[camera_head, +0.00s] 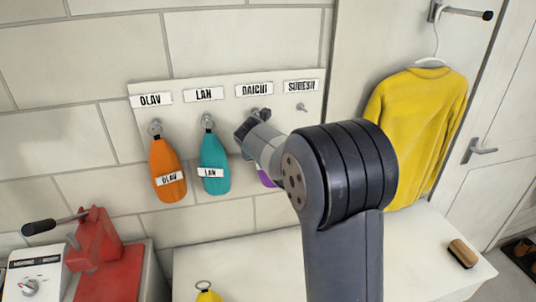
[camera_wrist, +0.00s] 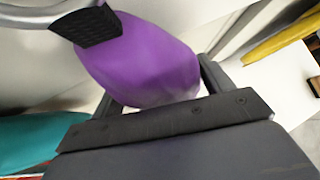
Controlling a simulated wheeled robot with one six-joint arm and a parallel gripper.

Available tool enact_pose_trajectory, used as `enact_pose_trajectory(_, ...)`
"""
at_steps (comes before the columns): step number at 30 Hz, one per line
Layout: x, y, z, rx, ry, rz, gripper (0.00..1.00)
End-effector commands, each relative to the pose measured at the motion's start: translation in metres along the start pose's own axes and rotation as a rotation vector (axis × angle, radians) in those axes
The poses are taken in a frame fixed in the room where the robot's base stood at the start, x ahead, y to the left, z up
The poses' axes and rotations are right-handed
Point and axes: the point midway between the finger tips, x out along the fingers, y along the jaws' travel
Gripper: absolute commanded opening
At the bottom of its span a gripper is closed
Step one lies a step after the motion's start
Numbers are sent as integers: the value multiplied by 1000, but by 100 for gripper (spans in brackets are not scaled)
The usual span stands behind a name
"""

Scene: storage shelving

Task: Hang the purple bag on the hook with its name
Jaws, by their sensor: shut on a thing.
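The purple bag (camera_wrist: 145,60) fills the middle of the wrist view, between the two fingers of my gripper (camera_wrist: 158,85), which is shut on it. Its dark strap (camera_wrist: 98,27) shows at upper left, beside a curved grey metal piece. In the head view only a sliver of the purple bag (camera_head: 266,178) shows below my gripper (camera_head: 252,130). My gripper is at the board, under the DAICHI label (camera_head: 254,90). The hook there is largely hidden, and I cannot tell whether the strap is on it. No name is readable on the bag.
An orange bag (camera_head: 166,170) hangs under OLAV and a teal bag (camera_head: 213,165) under a label reading IAN or LAN. The SURESH hook (camera_head: 301,107) is bare. A yellow sweater (camera_head: 415,115) hangs at right. A white bench top (camera_head: 400,265) lies below, with a brush (camera_head: 462,253).

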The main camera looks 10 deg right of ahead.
Motion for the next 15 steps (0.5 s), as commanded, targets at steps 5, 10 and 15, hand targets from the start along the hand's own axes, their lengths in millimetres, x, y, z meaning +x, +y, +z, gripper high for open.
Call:
enact_pose_trajectory(5, -1, 0, 1, 0, -3, 0, 20)
enact_pose_trajectory(10, -1, 0, 1, 0, -2, 0, 83)
enact_pose_trajectory(15, 0, 0, 0, 0, -1, 0, 97)
